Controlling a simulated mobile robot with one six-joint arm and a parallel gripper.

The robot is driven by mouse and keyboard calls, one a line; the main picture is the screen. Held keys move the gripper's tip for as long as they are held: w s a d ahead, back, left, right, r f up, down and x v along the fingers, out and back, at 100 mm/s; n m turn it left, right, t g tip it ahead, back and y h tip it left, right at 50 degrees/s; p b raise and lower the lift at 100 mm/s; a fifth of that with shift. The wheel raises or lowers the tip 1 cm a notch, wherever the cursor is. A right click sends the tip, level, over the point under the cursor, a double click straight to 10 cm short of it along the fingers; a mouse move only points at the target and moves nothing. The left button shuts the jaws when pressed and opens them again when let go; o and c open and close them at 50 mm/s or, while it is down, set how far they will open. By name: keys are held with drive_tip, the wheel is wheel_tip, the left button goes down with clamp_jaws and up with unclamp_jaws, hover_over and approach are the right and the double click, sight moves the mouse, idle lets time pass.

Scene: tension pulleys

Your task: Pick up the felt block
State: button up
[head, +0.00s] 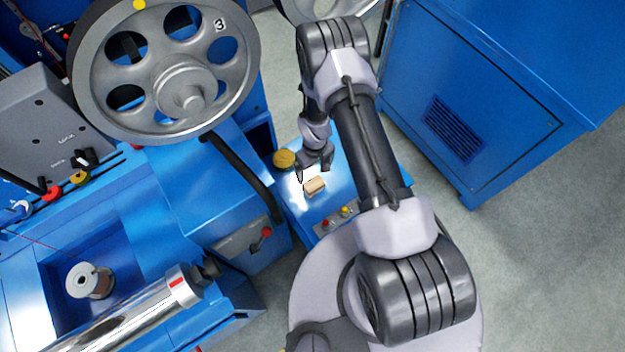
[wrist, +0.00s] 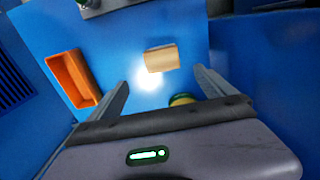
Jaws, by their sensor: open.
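The felt block (head: 315,186) is a small tan block lying on a blue tabletop (head: 305,213). In the wrist view the felt block (wrist: 161,58) lies ahead of my gripper, between the lines of its two fingers and nearer the right one. My gripper (head: 314,172) hangs over the table close to the block in the head view. In the wrist view my gripper (wrist: 158,84) has its fingers wide apart with nothing between them. A bright glare spot lies beside the block.
An orange tray (wrist: 74,79) lies left of the block in the wrist view. A round yellow-brown thing (head: 284,159) stands at the table's back left. A large spoked wheel (head: 165,70) and a blue cabinet (head: 480,95) flank my arm.

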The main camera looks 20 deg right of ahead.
sight(314, 183)
wheel_tip(314, 183, down, 7)
drive_tip(key=shift+f+b, duration=0.1)
drive_tip(key=shift+b, duration=0.85)
drive_tip(key=f, duration=0.1)
drive_tip(key=f+b, duration=0.1)
drive_tip(key=f, duration=0.1)
drive_tip(key=f+b, duration=0.1)
drive_tip(key=f, duration=0.1)
drive_tip(key=shift+s+a+f, duration=0.1)
drive_tip(key=shift+s+a, duration=0.1)
drive_tip(key=shift+s, duration=0.05)
drive_tip(key=c, duration=1.5)
wheel_tip(314, 183, up, 10)
drive_tip(key=p, duration=0.3)
drive_tip(key=shift+p, duration=0.3)
